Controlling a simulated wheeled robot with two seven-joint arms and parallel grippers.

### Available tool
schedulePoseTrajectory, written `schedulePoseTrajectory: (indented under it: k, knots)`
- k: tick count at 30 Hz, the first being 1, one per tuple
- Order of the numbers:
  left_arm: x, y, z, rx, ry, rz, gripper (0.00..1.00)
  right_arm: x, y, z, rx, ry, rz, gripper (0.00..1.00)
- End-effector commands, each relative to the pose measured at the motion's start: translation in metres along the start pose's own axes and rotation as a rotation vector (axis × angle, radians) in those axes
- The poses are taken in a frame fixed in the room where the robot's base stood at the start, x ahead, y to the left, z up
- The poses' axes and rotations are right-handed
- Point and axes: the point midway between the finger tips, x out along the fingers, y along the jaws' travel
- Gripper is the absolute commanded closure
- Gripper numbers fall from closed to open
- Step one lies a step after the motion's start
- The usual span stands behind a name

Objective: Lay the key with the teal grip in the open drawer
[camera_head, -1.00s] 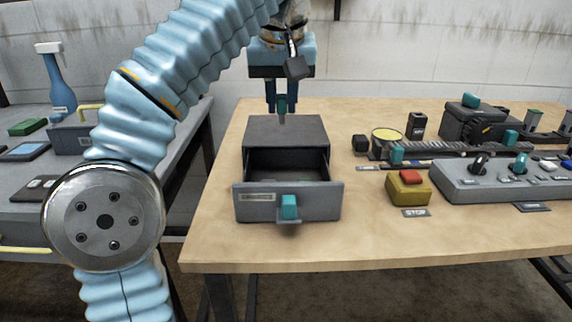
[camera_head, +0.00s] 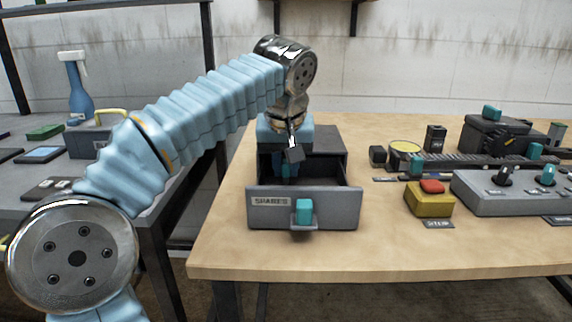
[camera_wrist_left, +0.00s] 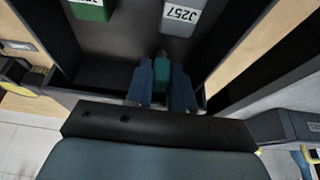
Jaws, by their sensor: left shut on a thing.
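The open drawer (camera_head: 345,207) has a grey front with a "SPARES" label and a teal handle, and sticks out of a dark cabinet (camera_head: 328,140) on the wooden table. My left gripper (camera_head: 285,178) points down into the drawer, its fingertips partly hidden by the drawer front. In the left wrist view the gripper (camera_wrist_left: 162,85) is shut on the teal grip of the key (camera_wrist_left: 162,70), inside the drawer's walls. My right gripper is not in view.
A green tagged piece (camera_wrist_left: 90,8) and a grey tagged piece marked J257 (camera_wrist_left: 181,16) lie in the drawer. To its right stand a yellow box with a red button (camera_head: 430,200) and a grey control panel (camera_head: 510,192). A side bench (camera_head: 120,190) is at left.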

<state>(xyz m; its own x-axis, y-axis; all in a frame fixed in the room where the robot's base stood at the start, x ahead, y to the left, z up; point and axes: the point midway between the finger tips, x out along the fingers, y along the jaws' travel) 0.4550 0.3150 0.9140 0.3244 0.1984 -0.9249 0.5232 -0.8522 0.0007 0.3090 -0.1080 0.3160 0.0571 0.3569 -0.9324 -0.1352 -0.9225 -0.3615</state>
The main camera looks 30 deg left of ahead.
Motion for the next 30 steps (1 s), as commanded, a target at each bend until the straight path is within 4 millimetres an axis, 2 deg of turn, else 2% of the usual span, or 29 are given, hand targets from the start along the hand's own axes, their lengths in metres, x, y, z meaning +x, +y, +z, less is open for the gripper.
schedulePoseTrajectory:
  k: [10,11,15,16,25,28,30]
  knots:
    - [0.006,0.000,0.004,0.000,0.001,0.000,1.00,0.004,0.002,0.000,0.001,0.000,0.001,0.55]
    - [0.006,0.000,0.004,0.000,0.001,0.000,0.76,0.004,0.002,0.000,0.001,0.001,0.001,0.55]
    - [0.006,0.000,0.003,0.000,0.001,0.000,0.54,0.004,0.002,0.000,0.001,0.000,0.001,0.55]
    - [0.006,0.000,0.003,0.000,0.001,0.000,0.52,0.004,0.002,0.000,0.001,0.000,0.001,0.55]
    - [0.002,0.001,0.002,0.000,0.002,0.001,0.52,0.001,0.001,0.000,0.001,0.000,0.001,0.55]
    - [-0.008,0.001,0.002,0.001,0.003,0.002,0.52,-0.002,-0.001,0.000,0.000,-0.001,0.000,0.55]
    - [-0.022,0.001,0.001,0.001,0.004,0.003,0.52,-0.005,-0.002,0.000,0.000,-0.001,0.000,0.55]
